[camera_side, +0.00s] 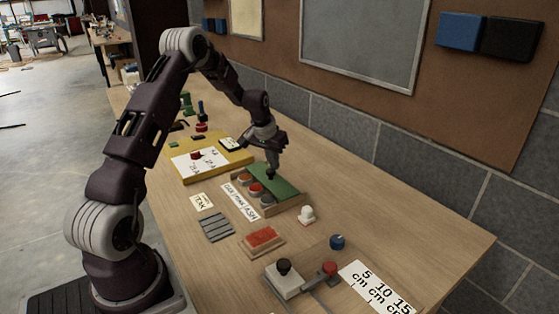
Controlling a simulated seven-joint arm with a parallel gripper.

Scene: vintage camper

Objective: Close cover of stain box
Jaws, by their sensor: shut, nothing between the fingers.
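The stain box (287,209) sits on the wooden table, with its green cover (287,188) along its right part. The cover looks tilted, but its exact angle is hard to tell. Round pots show uncovered in the box: an orange one (246,178), a red one (256,188) and a grey one (267,200). My gripper (271,172) is shut and empty, pointing down at the cover's far part. Its tips look very close to the cover; I cannot tell whether they touch. The gripper hides part of the cover and the box's far end.
A lettered label (240,203) lies left of the box. A yellow board (184,176) is behind it. A white knob (307,214), a red pad (262,239) and a grey slatted piece (216,227) are nearby in front. The tabletop to the right (400,215) is clear.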

